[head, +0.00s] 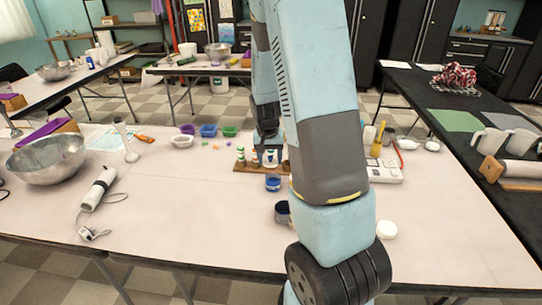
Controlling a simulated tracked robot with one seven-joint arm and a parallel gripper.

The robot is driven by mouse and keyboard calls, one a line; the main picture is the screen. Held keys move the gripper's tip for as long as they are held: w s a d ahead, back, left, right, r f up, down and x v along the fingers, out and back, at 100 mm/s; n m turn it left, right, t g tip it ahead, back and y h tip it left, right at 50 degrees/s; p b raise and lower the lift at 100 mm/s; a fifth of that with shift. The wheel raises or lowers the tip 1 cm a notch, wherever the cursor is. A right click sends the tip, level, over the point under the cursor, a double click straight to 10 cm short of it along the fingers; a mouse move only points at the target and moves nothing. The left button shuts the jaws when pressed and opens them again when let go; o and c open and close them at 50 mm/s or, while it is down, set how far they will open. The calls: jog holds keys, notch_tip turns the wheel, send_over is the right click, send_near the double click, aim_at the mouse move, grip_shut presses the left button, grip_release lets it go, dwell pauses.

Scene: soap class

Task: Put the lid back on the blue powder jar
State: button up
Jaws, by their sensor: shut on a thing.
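The blue powder jar (273,182) is a small clear jar with blue in it, standing on the pale table in front of a wooden rack. Its top looks uncovered. My gripper (267,141) is dark and points down above and behind the jar, over the rack area. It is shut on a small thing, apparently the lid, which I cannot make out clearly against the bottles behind. My arm hides part of the table to the right of the jar.
A wooden rack (243,168) with small bottles stands just behind the jar. A dark jar (282,212) is close in front, partly behind my arm. A white round piece (386,230) lies at front right. A white scale (385,172) is right.

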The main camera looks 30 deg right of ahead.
jog(key=shift+s+d+f, duration=0.1)
jog(key=shift+d+f, duration=0.1)
jog(key=shift+f, duration=0.35)
jog(key=shift+d+f, duration=0.2)
jog(key=shift+f, duration=2.1)
jog(key=shift+s, duration=0.15)
jog(key=shift+f, duration=0.1)
dwell(0.3)
jog(key=o, duration=1.4)
